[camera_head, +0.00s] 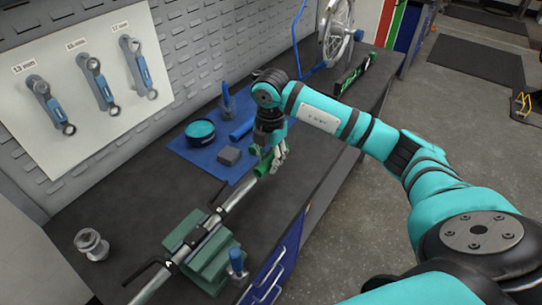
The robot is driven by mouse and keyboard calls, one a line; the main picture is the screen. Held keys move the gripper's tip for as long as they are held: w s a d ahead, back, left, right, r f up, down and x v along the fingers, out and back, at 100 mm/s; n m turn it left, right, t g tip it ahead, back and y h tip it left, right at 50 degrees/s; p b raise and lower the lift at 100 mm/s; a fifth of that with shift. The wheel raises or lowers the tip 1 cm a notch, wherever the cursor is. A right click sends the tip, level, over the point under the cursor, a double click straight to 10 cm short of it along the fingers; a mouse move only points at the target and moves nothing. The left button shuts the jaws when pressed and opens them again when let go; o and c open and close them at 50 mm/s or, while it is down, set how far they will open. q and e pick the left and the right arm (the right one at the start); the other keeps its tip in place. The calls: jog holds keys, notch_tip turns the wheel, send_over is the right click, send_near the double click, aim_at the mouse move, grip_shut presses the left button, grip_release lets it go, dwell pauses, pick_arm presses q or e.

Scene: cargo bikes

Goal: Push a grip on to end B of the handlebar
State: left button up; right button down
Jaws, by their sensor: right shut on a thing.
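A silver handlebar (240,194) is clamped in a green vise (208,262) on the dark bench. It runs from the lower left up towards the middle of the view. My right gripper (276,162) is shut on a green grip (263,167) at the bar's far, upper end. The grip lies in line with the bar and appears to meet its end. I cannot tell how far the bar goes into it, as the fingers hide part of the grip. The end's letter is not readable. My left gripper is out of view.
A glass jar (91,244) stands at left. Wrenches (103,85) hang on the wall board. A wheel (337,30) stands at the back.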

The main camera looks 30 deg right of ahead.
aim_at(236, 195)
jog(key=shift+s+a, duration=0.2)
jog(key=shift+a, duration=0.25)
jog(key=shift+s+a, duration=0.1)
jog(key=shift+a, duration=0.1)
jog(key=shift+s+a+p, duration=0.25)
jog(key=shift+a+p, duration=0.05)
jog(key=shift+a, duration=0.3)
jog(key=shift+s+a, duration=0.1)
jog(key=shift+a, duration=0.15)
dwell(0.4)
jog(key=shift+s+a+p, duration=0.2)
jog(key=shift+s+a, duration=0.1)
jog(key=shift+a, duration=0.4)
jog(key=shift+s+a+p, duration=0.2)
jog(key=shift+s+a, duration=0.05)
jog(key=shift+a, duration=0.4)
jog(key=shift+s+a+p, duration=0.2)
jog(key=shift+s+a, duration=0.1)
jog(key=shift+a, duration=0.4)
jog(key=shift+a, duration=0.15)
